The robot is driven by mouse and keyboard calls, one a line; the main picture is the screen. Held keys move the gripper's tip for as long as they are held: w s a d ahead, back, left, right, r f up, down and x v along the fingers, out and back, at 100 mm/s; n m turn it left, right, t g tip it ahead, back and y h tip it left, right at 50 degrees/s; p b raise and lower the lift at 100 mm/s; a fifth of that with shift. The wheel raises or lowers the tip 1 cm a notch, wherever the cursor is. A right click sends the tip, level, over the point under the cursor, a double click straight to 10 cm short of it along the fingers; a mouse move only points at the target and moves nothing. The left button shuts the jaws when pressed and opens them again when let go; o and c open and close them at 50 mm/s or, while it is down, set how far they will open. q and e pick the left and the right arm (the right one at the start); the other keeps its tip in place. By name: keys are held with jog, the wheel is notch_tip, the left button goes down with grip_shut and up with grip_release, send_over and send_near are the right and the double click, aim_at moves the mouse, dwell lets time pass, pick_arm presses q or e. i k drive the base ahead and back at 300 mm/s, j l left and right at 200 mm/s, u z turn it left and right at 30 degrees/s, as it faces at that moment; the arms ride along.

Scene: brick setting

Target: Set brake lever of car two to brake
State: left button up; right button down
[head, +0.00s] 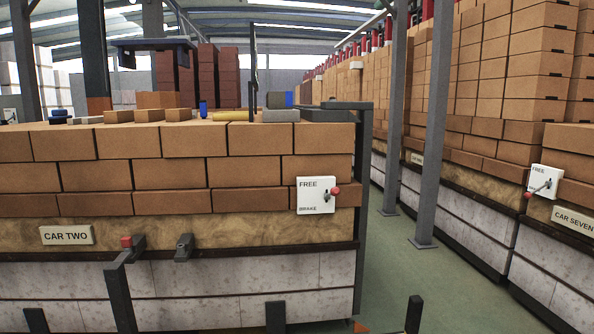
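The sign CAR TWO (66,236) is fixed low on the near car of stacked bricks. To its right, a white brake plate (312,207) is mounted on the brick face, marked FREE at the top and BRAKE at the bottom. Its short lever has a red knob (335,190) at the plate's right edge. The lever points right and slightly up, with the knob nearer the height of FREE than of BRAKE. Neither of my grippers can be made out in the head view, and nothing touches the lever.
Another lever plate (545,181) and the sign CAR SEVEN (573,219) are on the right-hand stack. Grey posts (433,130) stand along the green aisle (415,270). Dark uprights (413,314) rise at the bottom.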

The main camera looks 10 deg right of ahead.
aim_at(335, 191)
jog(key=i+j, duration=0.15)
jog(key=i, duration=0.3)
jog(key=i+j+z, duration=0.1)
jog(key=i, duration=0.4)
jog(key=i+j+z, duration=0.1)
jog(key=i+j, duration=0.2)
jog(key=i, duration=0.15)
jog(key=i+j, duration=0.25)
jog(key=i, duration=0.25)
